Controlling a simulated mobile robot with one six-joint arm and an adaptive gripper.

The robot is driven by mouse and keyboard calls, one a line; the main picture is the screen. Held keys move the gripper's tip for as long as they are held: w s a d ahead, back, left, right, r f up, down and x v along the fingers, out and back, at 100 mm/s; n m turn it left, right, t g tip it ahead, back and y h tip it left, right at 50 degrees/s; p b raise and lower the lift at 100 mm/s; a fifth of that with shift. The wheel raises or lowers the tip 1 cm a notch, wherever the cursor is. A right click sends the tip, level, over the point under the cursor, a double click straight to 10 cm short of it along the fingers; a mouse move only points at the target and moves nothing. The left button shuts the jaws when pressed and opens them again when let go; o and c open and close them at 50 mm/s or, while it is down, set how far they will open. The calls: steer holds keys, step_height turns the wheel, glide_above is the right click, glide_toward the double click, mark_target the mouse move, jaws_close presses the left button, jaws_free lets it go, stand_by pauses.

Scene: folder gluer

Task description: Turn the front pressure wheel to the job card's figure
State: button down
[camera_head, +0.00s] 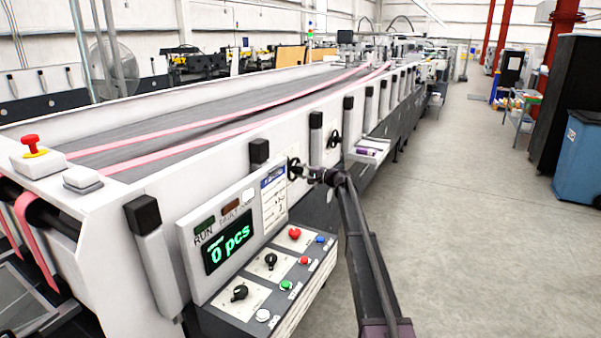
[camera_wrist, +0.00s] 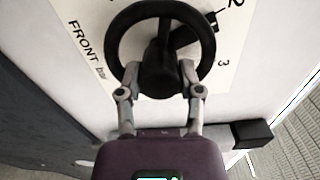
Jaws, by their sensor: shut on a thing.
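The front pressure wheel (camera_wrist: 113,42) is a black ring with a dark hub, on a white plate (camera_wrist: 88,22) marked "FRONT bar" in the wrist view. A dark bar runs from the hub toward the upper right, its end between the printed 2 and 3. My gripper (camera_wrist: 160,72) is shut on the wheel, one finger on each side of its lower middle. The exact contact is partly hidden. In the head view my gripper (camera_head: 308,173) meets the wheel (camera_head: 293,168) on the machine's side. The job card (camera_head: 273,200), with a blue header, is too small to read.
The control panel (camera_head: 265,268) with knobs and buttons juts out in front of the wheel. Its display (camera_head: 228,243) reads 0 pcs. A second black wheel (camera_head: 334,139) sits farther along the side. The floor (camera_head: 450,220) to the right is clear.

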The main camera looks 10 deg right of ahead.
steer(key=m, duration=0.4)
steer(key=shift+w+a+m, duration=0.1)
steer(key=shift+a+m, duration=0.05)
steer(key=shift+m, duration=0.15)
steer(key=m, duration=0.4)
steer(key=shift+m, duration=0.3)
steer(key=shift+c, duration=1.3)
jaws_free()
steer(key=v, duration=1.2)
